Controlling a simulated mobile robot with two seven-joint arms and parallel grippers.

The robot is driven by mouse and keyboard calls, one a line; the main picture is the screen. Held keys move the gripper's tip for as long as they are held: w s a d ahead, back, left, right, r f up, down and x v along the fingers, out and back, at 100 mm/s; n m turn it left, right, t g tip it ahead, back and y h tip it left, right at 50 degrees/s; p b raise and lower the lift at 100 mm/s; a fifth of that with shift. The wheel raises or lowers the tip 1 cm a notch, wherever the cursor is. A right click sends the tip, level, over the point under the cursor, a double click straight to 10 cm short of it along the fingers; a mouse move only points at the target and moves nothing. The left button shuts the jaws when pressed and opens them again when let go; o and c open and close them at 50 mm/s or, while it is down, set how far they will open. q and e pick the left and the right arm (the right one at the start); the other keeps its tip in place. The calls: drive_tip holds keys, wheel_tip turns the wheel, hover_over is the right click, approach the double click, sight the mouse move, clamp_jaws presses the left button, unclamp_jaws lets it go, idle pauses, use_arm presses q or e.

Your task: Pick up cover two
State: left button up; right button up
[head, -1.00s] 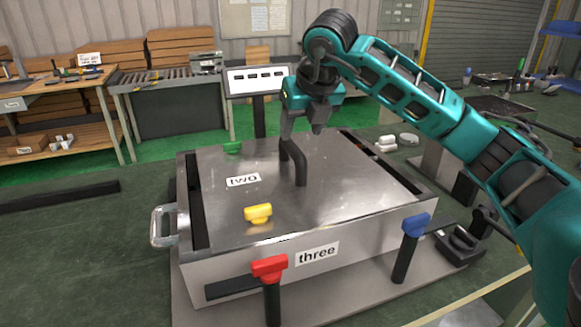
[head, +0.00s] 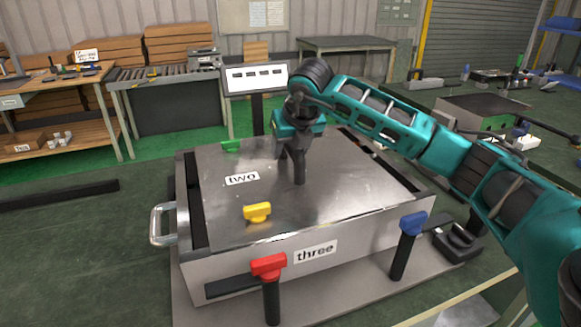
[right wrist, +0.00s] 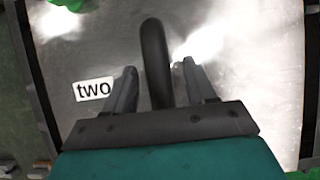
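Cover two is the flat metal lid (head: 330,200) with a "two" label on top of the metal box. Its dark bar handle (head: 299,172) stands upright near the middle. My right gripper (head: 290,156) is at the handle from above. In the right wrist view the handle (right wrist: 154,60) runs between the two fingers of the open gripper (right wrist: 160,78), with a gap visible on either side. The lid rests on the box. My left gripper is not in view.
A yellow knob (head: 257,212) and a green knob (head: 231,146) sit on the lid. Red (head: 269,267) and blue (head: 413,223) handled posts stand in front of the box. A metal side handle (head: 162,224) projects at left. A display (head: 256,78) stands behind.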

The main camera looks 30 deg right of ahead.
clamp_jaws()
idle(0.3)
idle(0.8)
drive_tip(key=shift+r, duration=0.2)
